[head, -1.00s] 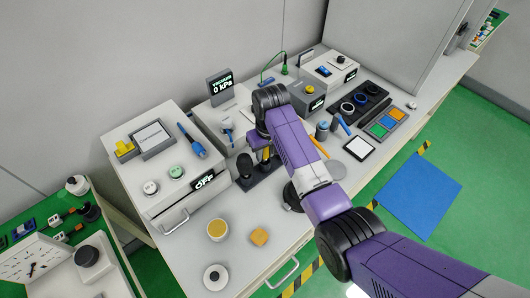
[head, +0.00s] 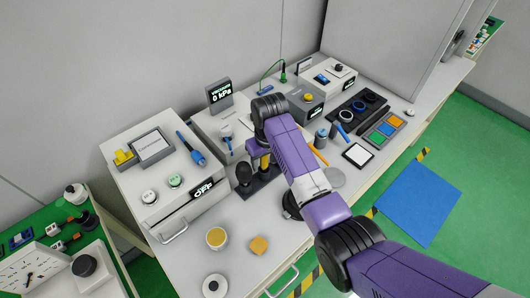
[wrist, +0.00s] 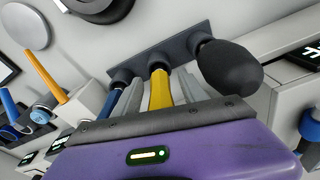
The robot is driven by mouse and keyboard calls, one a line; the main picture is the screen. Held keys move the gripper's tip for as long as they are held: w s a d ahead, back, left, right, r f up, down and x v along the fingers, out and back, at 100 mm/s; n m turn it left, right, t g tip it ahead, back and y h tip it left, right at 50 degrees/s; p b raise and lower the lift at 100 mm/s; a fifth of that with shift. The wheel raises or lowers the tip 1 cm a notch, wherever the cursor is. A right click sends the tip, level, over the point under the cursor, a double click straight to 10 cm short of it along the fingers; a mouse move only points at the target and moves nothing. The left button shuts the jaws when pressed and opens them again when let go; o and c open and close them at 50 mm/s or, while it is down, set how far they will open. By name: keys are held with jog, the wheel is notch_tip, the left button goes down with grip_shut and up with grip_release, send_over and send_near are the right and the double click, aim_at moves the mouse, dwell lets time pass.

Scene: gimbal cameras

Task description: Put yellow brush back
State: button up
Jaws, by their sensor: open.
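The yellow-handled brush (wrist: 159,88) stands in a slot of a dark rack (wrist: 140,66) in the wrist view. My gripper (wrist: 160,94) is open, with its grey fingers on either side of the yellow handle; I cannot tell whether they touch it. In the head view the yellow brush (head: 265,161) shows just under my gripper (head: 263,150), partly hidden by the arm. The rack (head: 263,181) stands on the bench there. A blue handle (wrist: 109,104) is beside the yellow one, and a dark bulb blower (wrist: 229,67) stands at the rack's other end.
An orange stick (wrist: 46,72) lies to the left in the wrist view. The OFF box (head: 185,195) stands left of the rack. A yellow-filled dish (head: 216,238) and an orange pad (head: 259,245) lie in front. Blue cylinders (head: 343,132) stand to the right.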

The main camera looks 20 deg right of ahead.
jog(key=r, duration=0.3)
jog(key=s+r+b, duration=0.1)
jog(key=r, duration=0.7)
jog(key=shift+s+r, duration=0.15)
jog(key=shift+r, duration=0.05)
